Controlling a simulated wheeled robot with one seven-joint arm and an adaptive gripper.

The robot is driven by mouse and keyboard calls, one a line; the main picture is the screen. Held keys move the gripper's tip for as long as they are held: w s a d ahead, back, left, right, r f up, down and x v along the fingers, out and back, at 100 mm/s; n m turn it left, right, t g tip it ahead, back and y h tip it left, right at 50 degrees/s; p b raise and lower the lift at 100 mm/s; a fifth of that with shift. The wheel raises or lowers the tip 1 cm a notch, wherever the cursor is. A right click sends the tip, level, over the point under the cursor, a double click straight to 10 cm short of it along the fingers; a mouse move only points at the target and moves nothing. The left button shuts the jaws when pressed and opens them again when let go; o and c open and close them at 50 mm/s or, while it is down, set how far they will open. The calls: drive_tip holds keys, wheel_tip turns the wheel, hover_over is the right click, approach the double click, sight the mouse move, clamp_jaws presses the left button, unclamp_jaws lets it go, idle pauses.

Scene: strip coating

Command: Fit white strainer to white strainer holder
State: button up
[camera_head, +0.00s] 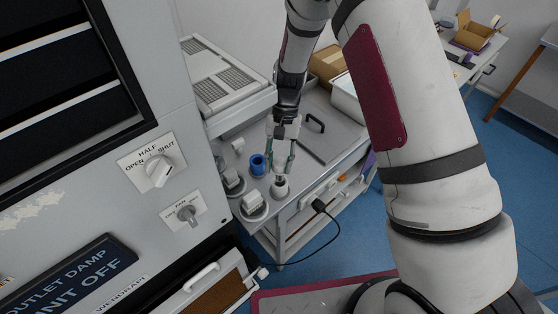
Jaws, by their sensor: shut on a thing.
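My gripper (280,176) points down over the front edge of the grey metal bench top, in the head view. Its fingers are shut on a small pale piece, which I take to be the white strainer (280,188). The fingers hide part of it, and I cannot tell whether it touches the bench. To its left, a white piece (253,201) sits on a dark round base at the bench's near corner. Another pale piece (231,177) on a similar dark base stands behind it. I cannot tell which of these is the white strainer holder.
A blue cup (258,164) stands just left of my gripper. A small white block (238,145) is farther back. A grey cabinet with knobs (100,170) fills the left. A cardboard box (327,64) and a white bin (348,98) stand at the bench's back.

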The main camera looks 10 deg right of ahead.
sight(279, 179)
drive_tip(key=shift+f, duration=0.2)
drive_tip(key=shift+f+b, duration=0.45)
drive_tip(key=shift+f, duration=0.8)
drive_tip(key=shift+f, duration=0.2)
drive_tip(key=shift+f+b, duration=0.45)
drive_tip(key=shift+f, duration=0.85)
drive_tip(key=shift+f, duration=0.15)
drive_tip(key=shift+f, duration=0.15)
idle(0.3)
drive_tip(key=o, duration=1.3)
drive_tip(key=shift+c, duration=0.2)
